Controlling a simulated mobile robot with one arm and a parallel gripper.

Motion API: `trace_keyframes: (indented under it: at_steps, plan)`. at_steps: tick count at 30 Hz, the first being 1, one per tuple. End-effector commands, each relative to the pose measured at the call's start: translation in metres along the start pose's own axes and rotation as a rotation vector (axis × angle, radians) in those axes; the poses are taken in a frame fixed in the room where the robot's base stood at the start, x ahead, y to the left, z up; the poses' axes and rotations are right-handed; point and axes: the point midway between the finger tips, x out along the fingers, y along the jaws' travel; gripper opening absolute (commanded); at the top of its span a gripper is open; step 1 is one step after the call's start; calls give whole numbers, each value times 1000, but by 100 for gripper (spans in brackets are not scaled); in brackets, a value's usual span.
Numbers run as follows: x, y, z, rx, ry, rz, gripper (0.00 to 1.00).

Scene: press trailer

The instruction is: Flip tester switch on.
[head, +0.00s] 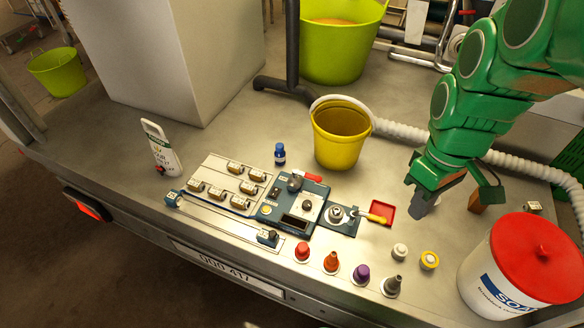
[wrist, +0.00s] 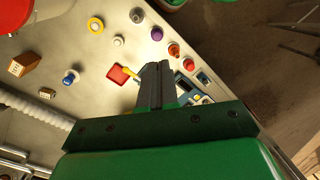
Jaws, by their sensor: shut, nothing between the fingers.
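The tester appears to be the teal box (head: 268,210) on the trailer bed in the head view, with dark knobs, a yellow button and a dark window on top. A red lever-like part (head: 313,177) shows at its back edge; I cannot tell whether this is the switch or how it is set. My gripper (head: 419,207) is shut and empty, right of the tester, beyond the small red tray. In the wrist view my gripper's fingers (wrist: 157,66) are together and hide part of the tester (wrist: 203,78).
A red tray (head: 387,206) and yellow-handled tool (head: 372,217) lie between gripper and tester. A yellow bucket (head: 341,152) stands behind. Several coloured knobs, including an orange one (head: 332,264), line the front. A white tub with red lid (head: 480,288) stands at right.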

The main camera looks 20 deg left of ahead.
Motion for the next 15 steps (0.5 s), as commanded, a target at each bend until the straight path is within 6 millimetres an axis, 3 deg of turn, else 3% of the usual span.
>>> trace_keyframes:
  at_steps: [15]
  plan:
    - [13, 12, -106, -567, 5, 2, 0]
